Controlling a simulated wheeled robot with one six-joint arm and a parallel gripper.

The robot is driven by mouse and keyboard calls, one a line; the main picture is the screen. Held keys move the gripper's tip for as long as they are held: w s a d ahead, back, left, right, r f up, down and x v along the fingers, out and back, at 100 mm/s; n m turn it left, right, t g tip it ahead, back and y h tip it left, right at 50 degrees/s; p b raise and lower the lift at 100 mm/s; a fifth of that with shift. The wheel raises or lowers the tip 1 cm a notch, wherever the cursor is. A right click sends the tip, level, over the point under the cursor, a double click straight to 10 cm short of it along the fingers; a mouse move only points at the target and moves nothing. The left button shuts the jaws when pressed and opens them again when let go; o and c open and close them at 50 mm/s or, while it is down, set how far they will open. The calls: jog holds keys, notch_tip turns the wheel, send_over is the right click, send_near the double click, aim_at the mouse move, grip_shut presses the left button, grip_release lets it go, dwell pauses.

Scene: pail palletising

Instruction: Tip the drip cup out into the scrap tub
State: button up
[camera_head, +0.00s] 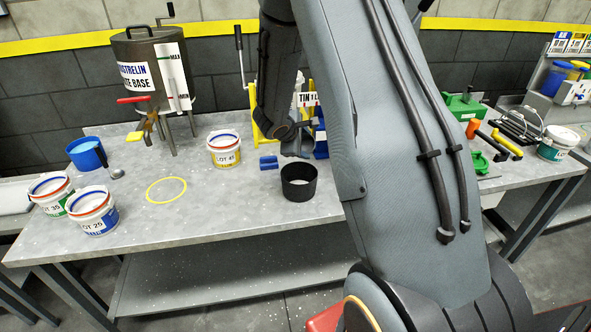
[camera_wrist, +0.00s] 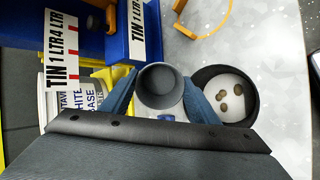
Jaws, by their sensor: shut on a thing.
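The drip cup (camera_wrist: 160,86) is a small grey round cup between the two blue fingers of my gripper (camera_wrist: 158,95) in the wrist view. My gripper is shut on it, and its round mouth faces the camera. I cannot make out any contents. The scrap tub (camera_wrist: 252,82) is black-rimmed and round, just right of the gripper, with several brown lumps on its pale bottom. In the head view the black tub (camera_head: 299,190) stands near the bench's front edge, below my wrist.
Small blue blocks (camera_head: 268,162) lie left of the tub. The LOT 41 pail (camera_head: 225,150) and a yellow ring (camera_head: 166,190) are farther left. Blue bins with a TIN sign (camera_wrist: 62,45) and a white pail (camera_wrist: 60,105) stand close by. The bench front is clear.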

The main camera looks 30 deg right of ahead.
jog(key=shift+w+d+g+y+p, duration=0.15)
jog(key=shift+d+g+y+p, duration=0.2)
jog(key=shift+p, duration=1.15)
jog(key=shift+w+f+g+y+p, duration=0.1)
jog(key=shift+g+y+p, duration=0.15)
jog(key=shift+p, duration=0.5)
jog(key=shift+w+d+f+p, duration=0.1)
jog(key=shift+w+d+p, duration=0.1)
jog(key=shift+p, duration=0.95)
jog(key=shift+y+p, duration=0.3)
jog(key=shift+p, duration=0.05)
jog(key=shift+w+d+f+g+y, duration=0.3)
jog(key=shift+w+d+g, duration=0.05)
jog(key=shift+w+g, duration=0.15)
jog(key=shift+g+y, duration=0.4)
jog(key=shift+g, duration=0.1)
jog(key=shift+w+d+r+b, duration=0.1)
jog(key=shift+w+d+r, duration=0.1)
jog(key=shift+r, duration=0.55)
jog(key=shift+w+d+r+b, duration=0.15)
jog(key=shift+r, duration=0.55)
jog(key=shift+w+d+r+b, duration=0.1)
jog(key=shift+w+d+r, duration=0.1)
jog(key=shift+r, duration=0.55)
notch_tip(320, 180, up, 9)
jog(key=w+d+g+y, duration=0.2)
jog(key=w+g+y, duration=0.1)
jog(key=shift+d, duration=0.2)
